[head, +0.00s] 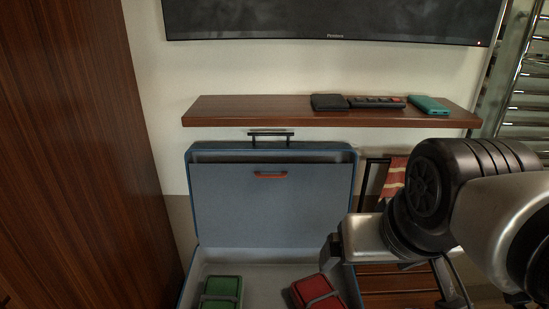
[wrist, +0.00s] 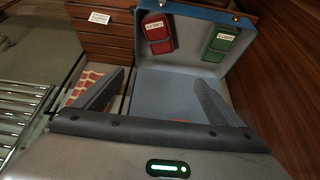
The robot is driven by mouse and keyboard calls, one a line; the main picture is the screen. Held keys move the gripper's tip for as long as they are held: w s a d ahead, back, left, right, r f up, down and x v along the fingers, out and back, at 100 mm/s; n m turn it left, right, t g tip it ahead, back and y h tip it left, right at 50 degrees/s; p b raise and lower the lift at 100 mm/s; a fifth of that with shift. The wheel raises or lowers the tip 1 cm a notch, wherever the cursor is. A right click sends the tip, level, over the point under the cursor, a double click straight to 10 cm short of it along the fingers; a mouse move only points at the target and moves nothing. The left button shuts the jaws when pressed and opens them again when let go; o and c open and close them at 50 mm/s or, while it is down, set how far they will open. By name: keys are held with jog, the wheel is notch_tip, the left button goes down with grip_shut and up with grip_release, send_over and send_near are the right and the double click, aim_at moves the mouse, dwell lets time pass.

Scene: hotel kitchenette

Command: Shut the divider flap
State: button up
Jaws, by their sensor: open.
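A blue suitcase (head: 188,220) stands open, its lid upright against the wall. The divider flap (head: 240,212) is a grey-blue panel standing upright inside the lid, with a red pull (head: 270,174) near its top edge. A dark gap shows above that edge. My gripper (head: 395,275) is at the suitcase's right side, apart from the red pull. In the wrist view my gripper (wrist: 160,76) has its fingers spread with nothing held, and the grey-blue suitcase interior shows between and beyond them. A small red bit shows at the gripper's body edge there. My arm hides the suitcase's lower right.
A green pouch (head: 222,288) and a red pouch (head: 313,291) lie in the suitcase base. A wooden shelf (head: 250,112) with a black wallet, remote and teal case is above the lid. A tall wooden panel (head: 90,150) stands left; a metal rack (head: 525,90) is right.

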jog(key=d+f+g+h+p, duration=0.1)
jog(key=d+f+n+g+h+p, duration=0.1)
jog(key=d, duration=0.1)
jog(key=d+f+n+g+p, duration=0.1)
jog(key=shift+w+d+g+h, duration=0.15)
jog(key=shift+d+g+h, duration=0.15)
jog(key=shift+h, duration=0.1)
jog(key=shift+c, duration=0.5)
jog(key=w+d+r+n+t+h+p, duration=0.1)
jog(key=w+d+n+h+p, duration=0.2)
jog(key=w+n+h, duration=0.35)
jog(key=w+d+r+n+t+h+p, duration=0.1)
jog(key=w+d+n+h+p, duration=0.1)
jog(key=w+n+h+p, duration=0.4)
jog(key=w+a+n+t+y, duration=0.2)
jog(key=w+a+n+t, duration=0.4)
jog(key=w+t, duration=0.15)
jog(key=w+a+f+n+t+y+p, duration=0.1)
jog(key=w+a+f+n+t+y, duration=0.3)
jog(key=a, duration=0.3)
jog(key=w+a+f+n+t+y+p, duration=0.1)
jog(key=a+f+n+t+y, duration=0.25)
jog(key=a+n, duration=0.3)
jog(key=n+g+y+p, duration=0.1)
jog(key=n+y, duration=0.4)
jog(key=y, duration=0.1)
send_near(271, 175)
jog(key=w, duration=0.8)
jog(key=shift+w+a, duration=0.1)
jog(key=shift+w, duration=0.1)
